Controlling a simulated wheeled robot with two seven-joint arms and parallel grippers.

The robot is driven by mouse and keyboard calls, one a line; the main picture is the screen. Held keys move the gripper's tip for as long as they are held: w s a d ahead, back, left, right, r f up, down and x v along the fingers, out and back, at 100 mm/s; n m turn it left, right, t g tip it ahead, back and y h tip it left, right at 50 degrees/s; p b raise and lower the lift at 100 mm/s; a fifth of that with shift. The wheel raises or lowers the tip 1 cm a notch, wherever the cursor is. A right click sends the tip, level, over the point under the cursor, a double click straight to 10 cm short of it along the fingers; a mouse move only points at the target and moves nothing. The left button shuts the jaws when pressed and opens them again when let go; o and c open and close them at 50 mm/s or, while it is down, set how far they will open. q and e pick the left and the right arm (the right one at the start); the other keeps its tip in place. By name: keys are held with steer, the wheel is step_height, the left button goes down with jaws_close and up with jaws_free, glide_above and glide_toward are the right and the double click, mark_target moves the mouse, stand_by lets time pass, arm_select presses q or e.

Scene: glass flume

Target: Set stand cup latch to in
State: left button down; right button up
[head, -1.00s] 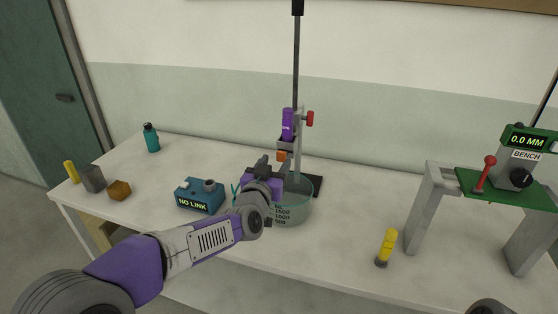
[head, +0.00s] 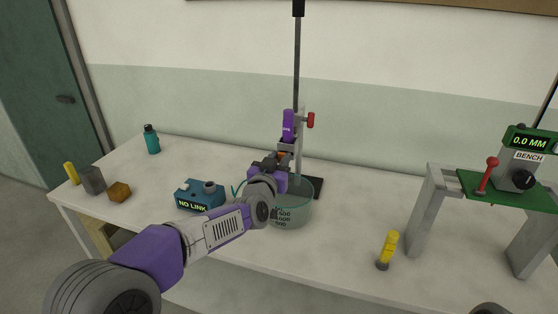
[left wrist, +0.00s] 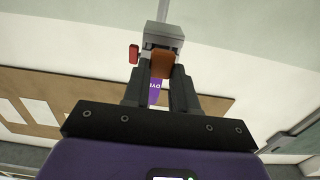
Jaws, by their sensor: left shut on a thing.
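The stand (head: 298,80) is a dark upright rod on a black base at the table's back. A grey cup holder on it carries a purple cylinder (head: 288,124), and a red knob (head: 311,120) sticks out to its right. The orange latch (left wrist: 163,64) shows under the grey holder (left wrist: 164,36) in the left wrist view. My left gripper (left wrist: 160,75) has its two dark fingers on either side of the orange latch and is shut on it. In the head view the gripper (head: 272,160) hides most of the latch. My right gripper is not in view.
A clear beaker (head: 290,212) with volume marks stands below my left gripper. A blue box (head: 200,195) reading NO LINK is left of it. A yellow cylinder (head: 388,248) and a grey bench frame (head: 425,210) stand to the right. The table's front middle is clear.

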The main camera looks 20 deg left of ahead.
arm_select(q)
steer(key=shift+w, duration=0.3)
steer(key=shift+w+r, duration=0.1)
steer(key=shift+w, duration=0.4)
steer(key=c, duration=1.3)
jaws_free()
steer(key=shift+c, duration=0.2)
steer(key=o, duration=0.5)
steer(key=shift+w, duration=0.1)
steer(key=shift+c, duration=0.2)
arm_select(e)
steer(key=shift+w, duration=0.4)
arm_select(q)
steer(key=shift+s, duration=0.2)
steer(key=s+p, duration=0.1)
steer(key=s, duration=0.6)
steer(key=shift+s, duration=0.2)
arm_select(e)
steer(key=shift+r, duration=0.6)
arm_select(q)
steer(key=shift+a, duration=0.1)
